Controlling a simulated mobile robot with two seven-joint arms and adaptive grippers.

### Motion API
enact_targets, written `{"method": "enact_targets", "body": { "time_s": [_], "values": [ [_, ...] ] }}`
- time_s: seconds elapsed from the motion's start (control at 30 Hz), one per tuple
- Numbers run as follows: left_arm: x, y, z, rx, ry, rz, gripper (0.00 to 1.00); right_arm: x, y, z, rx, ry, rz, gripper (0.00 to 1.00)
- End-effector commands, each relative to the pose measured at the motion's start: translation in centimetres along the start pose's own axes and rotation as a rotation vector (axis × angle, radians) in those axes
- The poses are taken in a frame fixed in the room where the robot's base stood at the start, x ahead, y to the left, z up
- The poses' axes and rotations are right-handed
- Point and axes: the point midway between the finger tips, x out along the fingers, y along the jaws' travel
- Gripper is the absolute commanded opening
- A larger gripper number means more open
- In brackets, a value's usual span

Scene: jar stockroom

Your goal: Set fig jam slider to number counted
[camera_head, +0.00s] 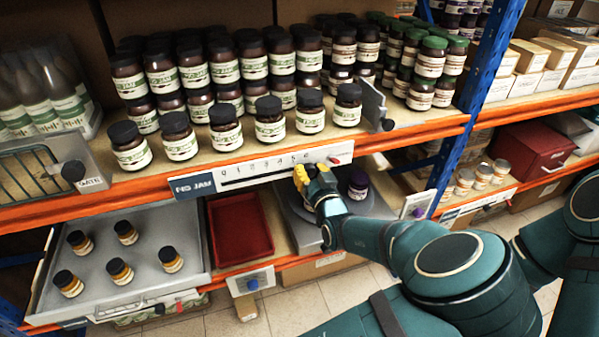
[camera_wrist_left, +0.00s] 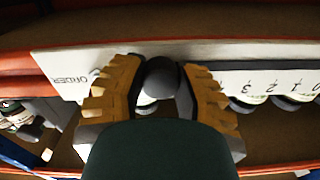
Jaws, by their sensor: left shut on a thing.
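The fig jam strip (camera_head: 250,172) is a white label on the orange shelf edge with a row of numbers from 0 upward and a dark slot. My left gripper (camera_head: 311,174) has yellow fingers over the strip's high-number end. In the left wrist view, the fingers (camera_wrist_left: 163,90) are shut on the round grey slider knob (camera_wrist_left: 162,78). That view shows the strip upside down, and a finger hides the numbers beside the knob, so its exact number cannot be read. Black-lidded jars (camera_head: 225,128) stand in rows above the strip. My right gripper is out of view.
A grey divider (camera_head: 374,104) separates the black-lidded jars from green-lidded jars (camera_head: 429,57). Below are a grey tray (camera_head: 140,262) with several small jars, a red tray (camera_head: 240,229), and a dark-lidded jar (camera_head: 357,184) behind my arm. A blue post (camera_head: 462,118) stands to the right.

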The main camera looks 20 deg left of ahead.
Motion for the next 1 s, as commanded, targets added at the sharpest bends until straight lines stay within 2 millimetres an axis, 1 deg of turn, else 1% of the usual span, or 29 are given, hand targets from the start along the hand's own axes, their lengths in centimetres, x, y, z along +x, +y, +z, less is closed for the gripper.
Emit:
{"method": "enact_targets", "body": {
  "time_s": [0.03, 0.27, 0.3, 0.37, 0.4, 0.67, 0.77, 0.87, 0.97, 1.0],
  "values": [
    [0.0, 0.4, -0.2, -0.002, 0.002, 0.004, 0.00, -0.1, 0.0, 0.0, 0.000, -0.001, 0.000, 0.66],
    [0.0, 0.5, -0.2, -0.003, 0.003, 0.006, 0.00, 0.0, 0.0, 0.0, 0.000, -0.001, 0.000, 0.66],
    [0.0, 0.6, -0.2, -0.003, 0.003, 0.007, 0.40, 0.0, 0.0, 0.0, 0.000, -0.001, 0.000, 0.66],
    [0.0, 0.6, -0.2, -0.003, 0.003, 0.007, 0.61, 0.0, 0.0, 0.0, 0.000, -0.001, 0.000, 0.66],
    [0.0, 0.5, -0.2, -0.002, 0.003, 0.006, 0.66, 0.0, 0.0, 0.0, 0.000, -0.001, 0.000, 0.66],
    [0.0, 0.4, -0.1, -0.001, 0.001, 0.004, 0.66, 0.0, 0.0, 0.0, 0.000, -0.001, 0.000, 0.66],
    [-0.4, 0.4, -0.1, -0.002, 0.001, 0.005, 0.66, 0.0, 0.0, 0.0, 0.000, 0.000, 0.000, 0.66],
    [-1.5, 0.5, -0.1, -0.001, 0.001, 0.007, 0.66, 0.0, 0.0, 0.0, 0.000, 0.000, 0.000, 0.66],
    [-3.2, 0.5, -0.2, -0.001, 0.001, 0.008, 0.66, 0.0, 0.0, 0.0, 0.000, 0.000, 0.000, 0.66],
    [-4.1, 0.5, -0.2, -0.003, 0.001, 0.008, 0.66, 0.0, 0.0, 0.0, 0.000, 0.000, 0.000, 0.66]
  ]
}}
